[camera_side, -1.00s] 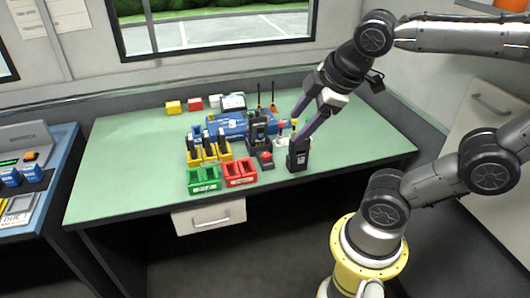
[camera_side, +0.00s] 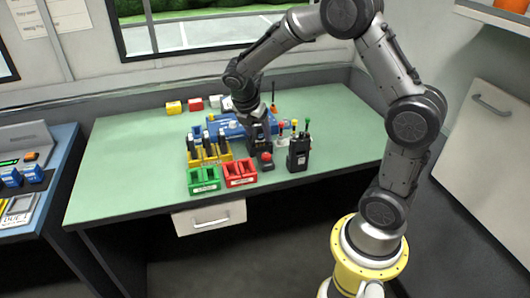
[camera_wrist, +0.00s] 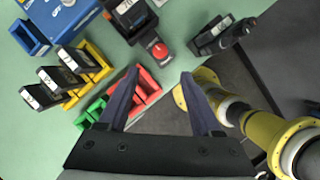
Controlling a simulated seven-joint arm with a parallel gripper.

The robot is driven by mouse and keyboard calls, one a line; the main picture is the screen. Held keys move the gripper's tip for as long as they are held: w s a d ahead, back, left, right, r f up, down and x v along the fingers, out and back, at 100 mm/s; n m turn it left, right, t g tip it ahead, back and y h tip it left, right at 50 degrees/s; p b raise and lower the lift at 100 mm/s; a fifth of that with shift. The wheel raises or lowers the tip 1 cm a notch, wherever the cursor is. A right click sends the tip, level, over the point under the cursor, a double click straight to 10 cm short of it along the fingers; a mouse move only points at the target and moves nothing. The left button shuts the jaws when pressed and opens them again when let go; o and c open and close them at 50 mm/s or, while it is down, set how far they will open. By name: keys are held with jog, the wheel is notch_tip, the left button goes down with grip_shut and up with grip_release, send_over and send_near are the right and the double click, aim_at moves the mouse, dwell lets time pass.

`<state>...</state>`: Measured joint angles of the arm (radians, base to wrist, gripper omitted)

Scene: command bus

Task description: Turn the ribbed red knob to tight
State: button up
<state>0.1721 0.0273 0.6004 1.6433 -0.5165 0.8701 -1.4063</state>
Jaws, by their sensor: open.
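The red knob (camera_side: 266,157) sits on the front of a black unit (camera_side: 256,147) in the middle of the green table. In the wrist view the knob (camera_wrist: 160,51) is round and red with a pale mark on top, and its ribs are too small to make out. My gripper (camera_wrist: 160,74) is open and empty, its two dark fingers spread below the knob in the picture. It is above the table and apart from the knob. In the side view my wrist is over the back of the table, and the fingers are hard to make out.
A black handheld radio (camera_side: 299,153) stands upright to the right of the knob. Green (camera_side: 204,180) and red (camera_side: 240,173) trays lie in front, to the left. A yellow rack (camera_side: 208,156) with black packs and a blue case (camera_side: 228,127) are behind. Free table lies at left.

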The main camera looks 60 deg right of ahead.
aim_at(266, 155)
jog(key=x, duration=1.1)
jog(key=shift+f, duration=0.25)
grip_shut()
